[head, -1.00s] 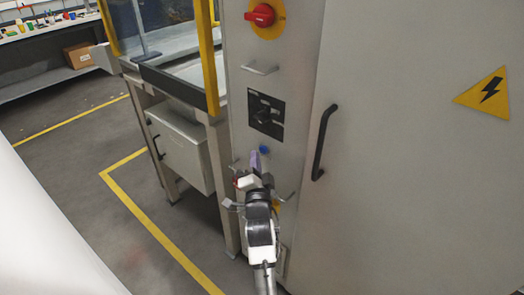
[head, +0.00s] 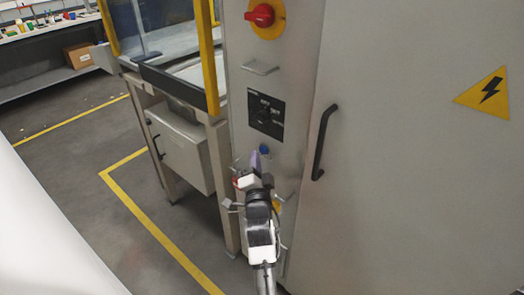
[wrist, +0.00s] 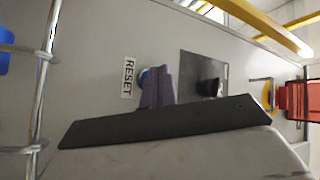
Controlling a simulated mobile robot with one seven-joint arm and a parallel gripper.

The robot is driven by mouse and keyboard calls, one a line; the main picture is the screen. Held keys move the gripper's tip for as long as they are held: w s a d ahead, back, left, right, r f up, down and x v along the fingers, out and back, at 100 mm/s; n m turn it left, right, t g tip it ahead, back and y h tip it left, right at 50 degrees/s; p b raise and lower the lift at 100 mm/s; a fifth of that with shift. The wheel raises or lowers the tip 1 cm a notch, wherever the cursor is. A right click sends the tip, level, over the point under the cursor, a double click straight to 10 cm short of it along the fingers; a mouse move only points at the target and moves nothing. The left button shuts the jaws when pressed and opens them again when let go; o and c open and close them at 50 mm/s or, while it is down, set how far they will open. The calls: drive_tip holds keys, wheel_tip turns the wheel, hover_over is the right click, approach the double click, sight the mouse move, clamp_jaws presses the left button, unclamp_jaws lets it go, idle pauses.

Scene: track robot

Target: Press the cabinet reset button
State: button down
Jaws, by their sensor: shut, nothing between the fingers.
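The blue reset button (head: 264,150) is on the narrow grey front of the cabinet, below a black switch plate. In the wrist view the button (wrist: 145,77) shows beside a "RESET" label (wrist: 128,78), partly hidden behind my fingers. My gripper (head: 256,160) is shut and empty, its purple-grey fingertips just below and left of the button in the head view. In the wrist view the shut fingers (wrist: 158,88) overlap the button's edge. I cannot tell whether they touch it.
The black switch plate (head: 265,115), a metal handle (head: 260,68) and a red rotary switch (head: 261,15) sit above the button. A black door handle (head: 323,143) is to the right. A yellow-framed machine (head: 208,60) stands at left. Open floor (head: 95,190) lies further left.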

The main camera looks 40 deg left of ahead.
drive_tip(key=shift+w+p, duration=0.35)
drive_tip(key=shift+w, duration=0.05)
drive_tip(key=shift+w+d+p, duration=0.1)
drive_tip(key=shift+w+p, duration=0.4)
drive_tip(key=shift+p, duration=0.05)
idle(0.7)
drive_tip(key=shift+s+f+b, duration=0.15)
drive_tip(key=shift+s+b, duration=0.4)
drive_tip(key=shift+b, duration=0.25)
drive_tip(key=shift+s, duration=0.35)
drive_tip(key=shift+r, duration=0.2)
